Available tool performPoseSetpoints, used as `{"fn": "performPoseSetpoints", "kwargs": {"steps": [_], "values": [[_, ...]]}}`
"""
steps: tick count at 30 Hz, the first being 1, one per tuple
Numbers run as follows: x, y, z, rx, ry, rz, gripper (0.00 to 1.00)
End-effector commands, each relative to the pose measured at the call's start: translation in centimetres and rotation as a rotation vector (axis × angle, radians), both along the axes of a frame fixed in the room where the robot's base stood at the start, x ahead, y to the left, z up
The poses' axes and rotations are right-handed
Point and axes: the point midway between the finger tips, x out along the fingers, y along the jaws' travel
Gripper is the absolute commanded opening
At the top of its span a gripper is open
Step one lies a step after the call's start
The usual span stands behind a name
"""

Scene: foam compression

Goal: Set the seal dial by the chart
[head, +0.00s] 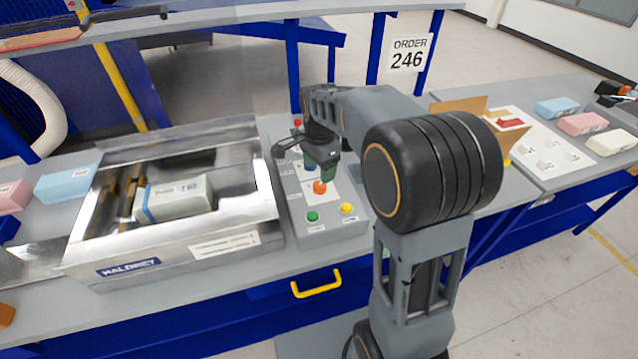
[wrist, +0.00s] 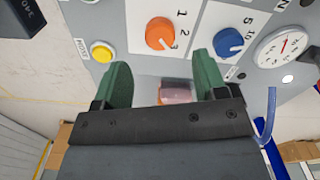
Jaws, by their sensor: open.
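My gripper (head: 322,160) hangs over the control panel (head: 287,193), its green fingers pointing down. In the wrist view my gripper (wrist: 162,72) is open, with nothing held between the fingers. The orange dial (wrist: 160,33), with 1, 2 and 3 beside it, lies just beyond the fingertips, apart from them; it also shows in the head view (head: 320,187). A blue dial (wrist: 229,42) marked 5 and 10 sits to its right. I cannot read which dial is the seal dial. A white board (head: 525,140) on the right table may be the chart; its marks are too small to read.
The panel also has a green button (head: 312,216), a yellow button (head: 347,208) and a round gauge (wrist: 282,46). The metal machine (head: 130,255) at left holds a pale wrapped block (head: 180,199). A sign (head: 408,55) reads ORDER 246. Coloured blocks lie at right.

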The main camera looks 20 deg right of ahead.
Motion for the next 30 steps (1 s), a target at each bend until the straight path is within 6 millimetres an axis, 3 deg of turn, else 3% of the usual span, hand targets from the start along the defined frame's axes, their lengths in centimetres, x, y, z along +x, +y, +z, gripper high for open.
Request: {"fn": "performPoseSetpoints", "kwargs": {"steps": [6, 12, 26, 30], "values": [[-0.1, 0.0, -3.7, 0.0, 0.004, 0.002, 0.66], [-0.1, 0.1, -5.7, 0.0, 0.002, 0.003, 0.66], [0.0, 0.0, -6.4, 0.0, 0.0, 0.003, 0.66], [0.0, 0.0, -6.4, 0.0, 0.0, 0.003, 0.52]]}}
